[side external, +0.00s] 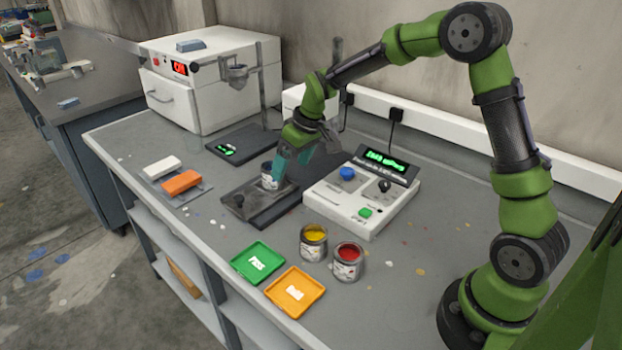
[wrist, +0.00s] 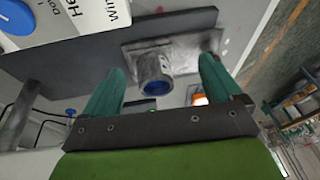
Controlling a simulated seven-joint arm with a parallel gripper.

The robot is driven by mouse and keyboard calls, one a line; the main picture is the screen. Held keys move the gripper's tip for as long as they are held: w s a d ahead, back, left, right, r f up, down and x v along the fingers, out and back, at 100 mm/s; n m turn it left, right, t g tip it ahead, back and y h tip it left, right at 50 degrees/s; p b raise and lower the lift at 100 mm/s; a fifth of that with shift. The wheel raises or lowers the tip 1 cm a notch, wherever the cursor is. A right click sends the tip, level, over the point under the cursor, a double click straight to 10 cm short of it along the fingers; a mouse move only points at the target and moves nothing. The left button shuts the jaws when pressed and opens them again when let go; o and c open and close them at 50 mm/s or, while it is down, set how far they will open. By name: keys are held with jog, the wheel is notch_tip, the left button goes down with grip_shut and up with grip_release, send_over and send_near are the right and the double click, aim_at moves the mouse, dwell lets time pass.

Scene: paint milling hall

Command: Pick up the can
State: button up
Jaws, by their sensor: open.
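A small grey metal can (side external: 269,176) stands on a dark flat plate (side external: 238,203) near the middle of the bench. In the wrist view the can (wrist: 155,74) shows a blue inside and lies between the two teal fingers, with space on both sides. My gripper (side external: 292,162) is open and empty, tilted down close beside the can. One finger partly overlaps the can in the side view. A can of yellow paint (side external: 313,243) and a can of red paint (side external: 347,263) stand at the front of the bench.
A white control box (side external: 335,211) with knobs stands right of the plate. A green tray (side external: 257,262) and an orange tray (side external: 295,292) lie at the front edge. A white oven-like cabinet (side external: 205,100) and a stand with a cup (side external: 237,76) are behind.

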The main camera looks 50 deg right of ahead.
aim_at(270, 172)
jog(key=w, duration=0.1)
jog(key=w+n, duration=0.1)
jog(key=w, duration=0.1)
jog(key=w+n, duration=0.1)
jog(key=shift+w+d+f+t, duration=0.25)
jog(key=shift+w+d+t, duration=0.05)
jog(key=shift+w+t, duration=0.1)
jog(key=shift+w+r+n, duration=0.15)
jog(key=shift+r+n, duration=0.15)
jog(key=shift+n, duration=0.1)
jog(key=shift+w+f, duration=0.2)
jog(key=shift+f, duration=0.4)
jog(key=x, duration=0.6)
jog(key=shift+w+d, duration=0.1)
jog(key=shift+w, duration=0.3)
jog(key=c, duration=1.1)
jog(key=shift+r, duration=0.1)
jog(key=shift+c, duration=0.2)
